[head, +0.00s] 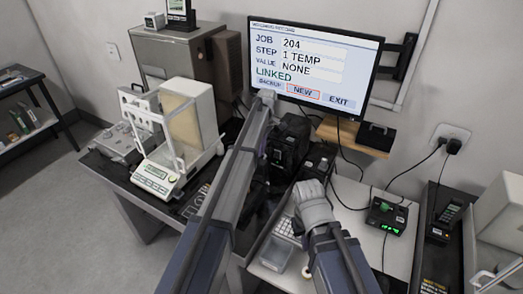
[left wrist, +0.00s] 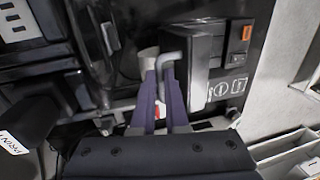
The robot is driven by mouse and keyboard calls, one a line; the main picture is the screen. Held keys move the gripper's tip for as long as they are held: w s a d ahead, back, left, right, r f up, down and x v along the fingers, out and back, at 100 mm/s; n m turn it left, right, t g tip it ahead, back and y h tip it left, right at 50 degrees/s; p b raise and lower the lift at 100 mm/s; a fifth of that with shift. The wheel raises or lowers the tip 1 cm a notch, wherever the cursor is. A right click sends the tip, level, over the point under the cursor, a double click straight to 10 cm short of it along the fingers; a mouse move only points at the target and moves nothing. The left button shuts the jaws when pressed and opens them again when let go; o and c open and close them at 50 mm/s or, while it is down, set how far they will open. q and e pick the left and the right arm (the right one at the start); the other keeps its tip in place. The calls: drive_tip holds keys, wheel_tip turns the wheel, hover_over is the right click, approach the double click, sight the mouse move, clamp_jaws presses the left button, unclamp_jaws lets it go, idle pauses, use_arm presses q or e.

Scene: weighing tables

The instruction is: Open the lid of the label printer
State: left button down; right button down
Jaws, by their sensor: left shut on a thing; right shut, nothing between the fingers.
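The black label printer (head: 290,138) stands below the monitor in the head view, partly hidden by my left arm. In the left wrist view its dark body (left wrist: 205,60) fills much of the upper middle, with a grey bent handle (left wrist: 171,57) on it. My left gripper (left wrist: 165,75) is shut at this handle; the exact contact between the fingertips is hard to see. In the head view my left gripper (head: 267,98) is small and in front of the monitor's lower edge. My right gripper (head: 312,193) is shut and empty above the white table, right of the printer.
A balance (head: 160,178) with a draft shield stands on the left table. The monitor (head: 313,60) is behind the printer. A small black device with green lights (head: 387,214) sits on the right table, with cables around it. A wooden shelf (head: 355,140) juts from the wall.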

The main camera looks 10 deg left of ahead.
use_arm(q)
drive_tip(key=c, duration=0.9)
unclamp_jaws()
drive_tip(key=shift+r, duration=0.15)
drive_tip(key=r+p, duration=0.2)
drive_tip(key=w+r+p, duration=0.1)
drive_tip(key=r+p, duration=0.4)
drive_tip(key=shift+w+d+r+p, duration=0.15)
drive_tip(key=shift+d+r+p, duration=0.05)
drive_tip(key=shift+p, duration=0.15)
drive_tip(key=shift+c, duration=0.4)
